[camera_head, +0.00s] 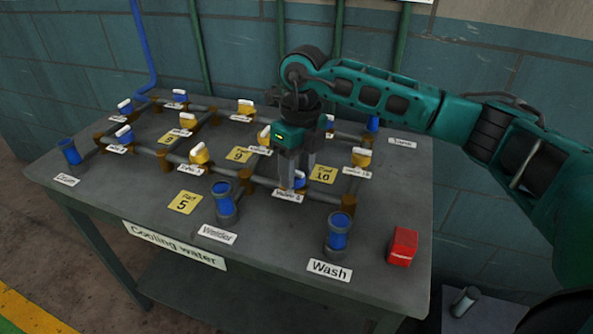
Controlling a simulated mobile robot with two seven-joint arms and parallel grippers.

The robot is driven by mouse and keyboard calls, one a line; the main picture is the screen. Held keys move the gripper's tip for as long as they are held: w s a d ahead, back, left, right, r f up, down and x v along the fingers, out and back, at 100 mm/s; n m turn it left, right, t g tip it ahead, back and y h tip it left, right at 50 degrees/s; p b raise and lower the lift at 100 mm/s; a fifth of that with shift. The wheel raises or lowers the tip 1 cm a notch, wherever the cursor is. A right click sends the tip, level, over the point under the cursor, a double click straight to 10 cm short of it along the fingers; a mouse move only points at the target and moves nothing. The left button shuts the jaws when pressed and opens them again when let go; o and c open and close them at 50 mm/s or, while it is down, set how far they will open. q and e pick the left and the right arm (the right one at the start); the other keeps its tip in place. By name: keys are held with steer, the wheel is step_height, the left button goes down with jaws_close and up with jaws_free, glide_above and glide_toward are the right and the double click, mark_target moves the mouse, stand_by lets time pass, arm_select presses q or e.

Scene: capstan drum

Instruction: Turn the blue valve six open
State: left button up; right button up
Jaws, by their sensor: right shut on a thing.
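My right gripper (294,182) reaches down from above over the pipework and is shut on the valve at the front of the middle pipes. That blue valve (300,179) shows only partly behind the fingers. Its handle is hidden by the gripper, so I cannot tell which way it points. A white label (288,195) lies just in front of it, and its number is too small to read surely. My left gripper is not in view.
Yellow valves (361,157) with white handles and other blue valves (124,134) stand along the pipes. Blue-filled cylinders, Welder (224,203) and Wash (338,234), stand in front. A red box (403,246) sits at the right of the grey table (120,200).

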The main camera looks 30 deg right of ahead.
mark_target(299, 171)
steer(key=shift+w+n, duration=0.1)
steer(key=shift+n, duration=1.1)
steer(key=shift+r, duration=0.1)
steer(key=o, duration=1.1)
steer(key=shift+c, duration=0.2)
step_height(299, 171, up, 13)
steer(key=shift+w+d, duration=0.2)
steer(key=shift+d, duration=0.25)
